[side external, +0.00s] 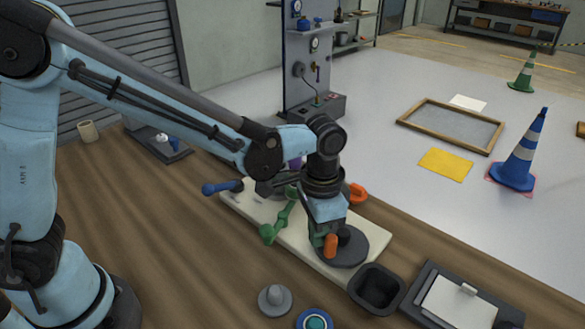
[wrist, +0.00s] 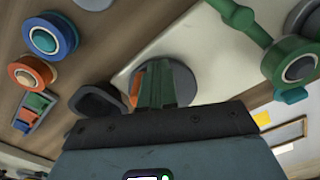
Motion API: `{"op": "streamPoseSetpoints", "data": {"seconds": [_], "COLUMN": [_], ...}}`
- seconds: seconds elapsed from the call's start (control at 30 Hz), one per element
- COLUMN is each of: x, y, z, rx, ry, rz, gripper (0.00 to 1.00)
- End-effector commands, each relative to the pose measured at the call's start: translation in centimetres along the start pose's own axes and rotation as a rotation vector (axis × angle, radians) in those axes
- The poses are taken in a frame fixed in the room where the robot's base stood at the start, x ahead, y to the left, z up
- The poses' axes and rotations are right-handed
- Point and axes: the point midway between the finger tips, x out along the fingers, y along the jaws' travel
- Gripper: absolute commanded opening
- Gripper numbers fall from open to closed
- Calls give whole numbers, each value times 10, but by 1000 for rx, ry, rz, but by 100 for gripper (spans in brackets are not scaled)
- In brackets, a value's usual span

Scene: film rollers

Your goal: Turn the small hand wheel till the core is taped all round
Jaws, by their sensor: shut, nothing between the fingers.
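A pale base board (side external: 285,230) lies on the wooden bench and carries the roller parts. A grey round wheel (side external: 352,250) sits at its near right end; it also shows in the wrist view (wrist: 184,82). An upright orange piece (side external: 330,245) stands by the wheel, and in the wrist view an orange edge (wrist: 135,88) shows beside my fingers. My gripper (wrist: 156,88) is shut and empty, pointing down over the wheel; whether it touches the orange piece I cannot tell. A green arm (side external: 283,217) lies left of my gripper. I cannot make out the core or its tape.
A black cup (side external: 377,286) stands by the board's near right corner. A grey knobbed disc (side external: 275,299) and a blue ring (side external: 315,320) are on the bench in front. A tray (side external: 465,297) is at right. A blue handle (side external: 221,187) sticks out at the board's far left.

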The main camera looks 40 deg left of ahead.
Motion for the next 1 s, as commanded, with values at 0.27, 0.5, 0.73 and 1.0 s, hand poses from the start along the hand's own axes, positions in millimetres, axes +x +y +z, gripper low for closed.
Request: {"op": "streamPoseSetpoints", "data": {"seconds": [0.27, 0.5, 0.73, 1.0], "x": [0, 0, 0, 0], "y": [12, 17, 17, 27], "z": [-1, -1, -1, -6], "rx": [3, 0, 1, 3], "ry": [0, 0, 1, 1], "rz": [1, 1, 0, 0], "gripper": [0, 0, 0, 0]}}
